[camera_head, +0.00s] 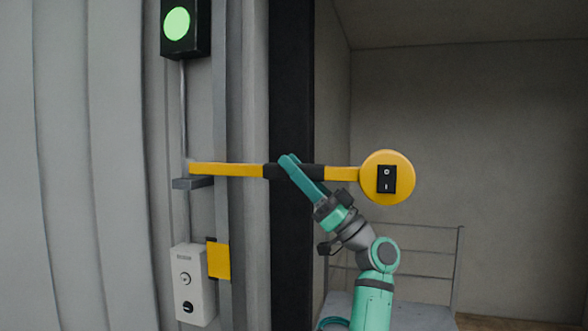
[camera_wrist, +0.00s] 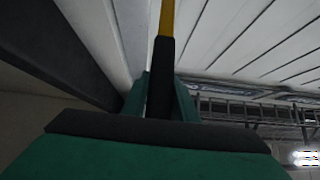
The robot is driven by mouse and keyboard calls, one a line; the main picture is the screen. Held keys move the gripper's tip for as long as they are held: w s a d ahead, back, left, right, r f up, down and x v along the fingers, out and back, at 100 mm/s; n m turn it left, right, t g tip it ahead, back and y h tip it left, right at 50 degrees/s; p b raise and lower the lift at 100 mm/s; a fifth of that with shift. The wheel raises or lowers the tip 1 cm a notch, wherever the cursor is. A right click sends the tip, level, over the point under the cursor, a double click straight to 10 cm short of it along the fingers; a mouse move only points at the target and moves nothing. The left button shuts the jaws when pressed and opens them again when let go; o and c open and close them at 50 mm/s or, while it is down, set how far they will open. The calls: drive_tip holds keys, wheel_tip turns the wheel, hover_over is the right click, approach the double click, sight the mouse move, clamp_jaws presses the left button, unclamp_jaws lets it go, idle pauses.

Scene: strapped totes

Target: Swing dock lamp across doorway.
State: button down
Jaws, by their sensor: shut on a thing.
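The dock lamp (camera_head: 387,178) is a round yellow head with a black rocker switch on its face. Its yellow arm (camera_head: 228,169) runs left, nearly level, to a grey bracket (camera_head: 193,183) on the wall beside the doorway. A black grip section (camera_head: 272,171) covers the middle of the arm. My teal gripper (camera_head: 291,164) is shut on this black section, coming from the lower right. In the wrist view the black section (camera_wrist: 160,75) lies between my fingers (camera_wrist: 160,98), with yellow beyond it. The lamp head stands in front of the doorway opening.
A black seal post (camera_head: 291,80) edges the doorway (camera_head: 450,130). On the left wall are a green signal light (camera_head: 177,23), a white control box (camera_head: 194,285) and a yellow plate (camera_head: 218,260). A grey railed cart (camera_head: 460,270) stands behind my arm.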

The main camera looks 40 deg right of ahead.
drive_tip(key=shift+d, duration=0.25)
drive_tip(key=c, duration=1.4)
unclamp_jaws()
drive_tip(key=shift+w, duration=0.1)
drive_tip(key=shift+c, duration=0.2)
drive_tip(key=v, duration=1)
drive_tip(key=shift+s+f, duration=0.3)
